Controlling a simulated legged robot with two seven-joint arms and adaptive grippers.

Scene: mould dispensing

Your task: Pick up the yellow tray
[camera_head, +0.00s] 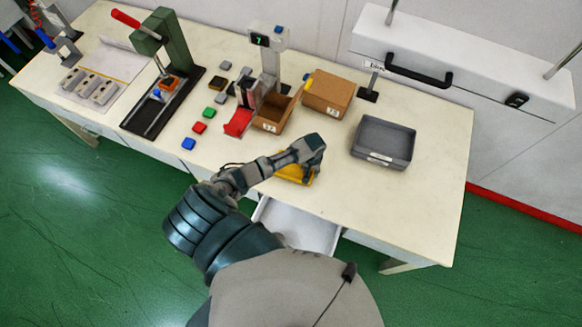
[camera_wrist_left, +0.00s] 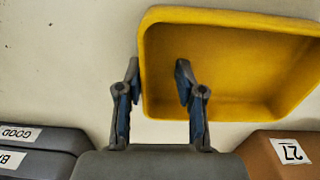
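The yellow tray (camera_head: 296,176) lies on the table near its front edge, partly hidden under my left gripper (camera_head: 310,150) in the head view. In the left wrist view the yellow tray (camera_wrist_left: 235,60) is large and empty. My left gripper (camera_wrist_left: 158,80) is open there, with the tray's side wall between its fingers. One finger is outside the wall and the other is over the inside. I cannot tell whether either finger touches the tray. My right gripper is not in view.
A grey bin (camera_head: 383,143) stands to the right, with free table around it. Brown boxes (camera_head: 328,93) and a scale-like stand (camera_head: 268,62) are behind. Small coloured blocks (camera_head: 199,128) and a green press (camera_head: 160,45) are to the left. An open white drawer (camera_head: 300,226) is below the edge.

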